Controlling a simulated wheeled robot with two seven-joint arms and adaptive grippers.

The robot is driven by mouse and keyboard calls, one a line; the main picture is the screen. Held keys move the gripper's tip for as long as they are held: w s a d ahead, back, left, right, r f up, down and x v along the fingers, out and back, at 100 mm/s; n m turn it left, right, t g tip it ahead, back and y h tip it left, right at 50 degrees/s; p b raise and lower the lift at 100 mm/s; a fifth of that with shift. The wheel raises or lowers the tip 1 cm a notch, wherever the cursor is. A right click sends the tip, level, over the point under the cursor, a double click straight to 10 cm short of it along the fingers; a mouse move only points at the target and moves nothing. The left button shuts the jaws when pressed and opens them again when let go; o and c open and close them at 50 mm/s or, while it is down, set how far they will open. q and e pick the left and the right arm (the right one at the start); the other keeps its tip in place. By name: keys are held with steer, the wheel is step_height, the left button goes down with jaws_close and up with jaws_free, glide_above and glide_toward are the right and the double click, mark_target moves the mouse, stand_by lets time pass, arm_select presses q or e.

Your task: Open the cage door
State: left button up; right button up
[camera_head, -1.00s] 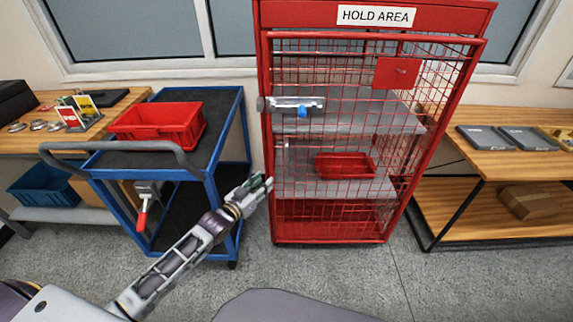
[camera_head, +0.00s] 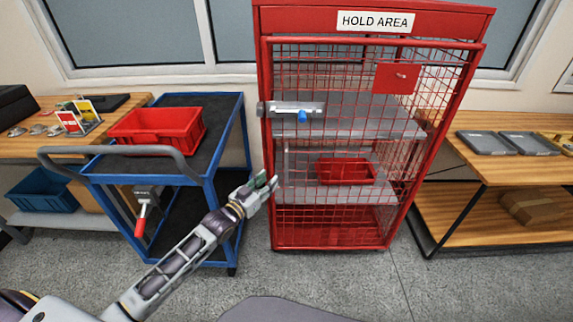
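The red mesh cage (camera_head: 390,235) stands in the middle under a "HOLD AREA" sign (camera_head: 375,21). Its mesh door (camera_head: 340,218) faces me and looks closed. A silver bolt latch (camera_head: 296,108) with a blue knob (camera_head: 302,116) sits at the upper left of the door. A red plate (camera_head: 397,78) is at the door's upper right. My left gripper (camera_head: 268,184) is low at the door's left edge, below the latch. It is small and seen at an angle, so I cannot tell whether it touches the mesh or is open. My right gripper is out of view.
A blue cart (camera_head: 202,176) with a red bin (camera_head: 158,126) stands left of the cage, close to my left arm. Wooden benches stand at far left (camera_head: 25,150) and right (camera_head: 500,165). A red tray (camera_head: 346,170) sits inside the cage. Grey floor is free in front.

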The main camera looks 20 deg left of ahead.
arm_select(q)
steer(key=b+x, duration=0.2)
steer(key=x, duration=0.9)
steer(key=shift+w, duration=0.3)
steer(key=shift+w+d, duration=0.15)
steer(key=shift+w, duration=0.2)
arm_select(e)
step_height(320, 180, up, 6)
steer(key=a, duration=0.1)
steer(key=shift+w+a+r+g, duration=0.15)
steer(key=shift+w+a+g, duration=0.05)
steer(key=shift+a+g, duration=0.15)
arm_select(q)
steer(key=shift+c, duration=0.3)
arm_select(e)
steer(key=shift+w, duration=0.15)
arm_select(q)
jaws_close()
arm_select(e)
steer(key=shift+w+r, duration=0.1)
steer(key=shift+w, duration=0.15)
